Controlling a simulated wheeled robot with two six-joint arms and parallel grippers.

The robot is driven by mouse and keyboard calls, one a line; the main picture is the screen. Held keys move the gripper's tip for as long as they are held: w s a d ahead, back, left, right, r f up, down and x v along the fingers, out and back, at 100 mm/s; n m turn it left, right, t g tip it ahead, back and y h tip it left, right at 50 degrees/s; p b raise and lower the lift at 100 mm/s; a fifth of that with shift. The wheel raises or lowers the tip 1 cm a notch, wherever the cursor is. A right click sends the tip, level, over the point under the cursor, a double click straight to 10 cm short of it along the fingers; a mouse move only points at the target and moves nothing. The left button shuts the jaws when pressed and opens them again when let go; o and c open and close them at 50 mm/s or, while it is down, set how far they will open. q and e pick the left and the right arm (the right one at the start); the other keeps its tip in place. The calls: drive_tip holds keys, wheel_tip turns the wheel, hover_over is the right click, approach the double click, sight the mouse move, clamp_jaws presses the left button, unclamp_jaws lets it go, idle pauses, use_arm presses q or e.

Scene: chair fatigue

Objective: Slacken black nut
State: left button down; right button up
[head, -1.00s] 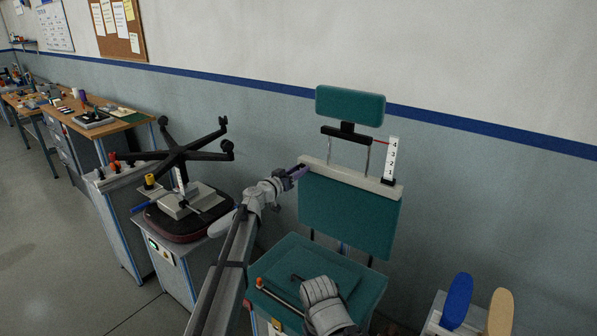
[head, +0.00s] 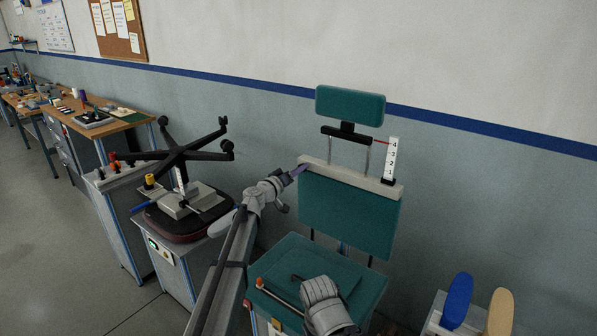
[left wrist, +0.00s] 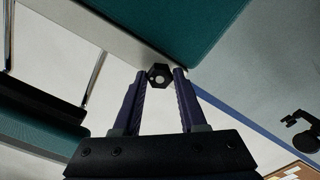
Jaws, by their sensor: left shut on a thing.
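The black nut (left wrist: 158,75) sits at the end of the pale crossbar (left wrist: 118,42), along the top of the green backrest. My left gripper (left wrist: 160,78) is shut on the nut, with one purple finger on each side of it. In the head view my left gripper (head: 302,168) reaches the crossbar's left end (head: 311,160) and hides the nut. The green headrest (head: 350,106) stands above on two metal rods. A white scale (head: 391,159) numbered in black stands at the crossbar's right end, with a red pointer near its top. My right gripper's fingers do not show.
The green seat (head: 367,289) lies below the backrest and bears a dark bent tool (head: 299,279). An upturned black chair base (head: 178,156) stands on the left. A blue pad (head: 456,301) and a tan pad (head: 500,312) stand at lower right.

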use_arm(q)
drive_tip(key=n, duration=2.4)
drive_tip(key=shift+s+n, duration=0.1)
drive_tip(key=shift+n, duration=0.3)
drive_tip(key=shift+c, duration=2.3)
unclamp_jaws()
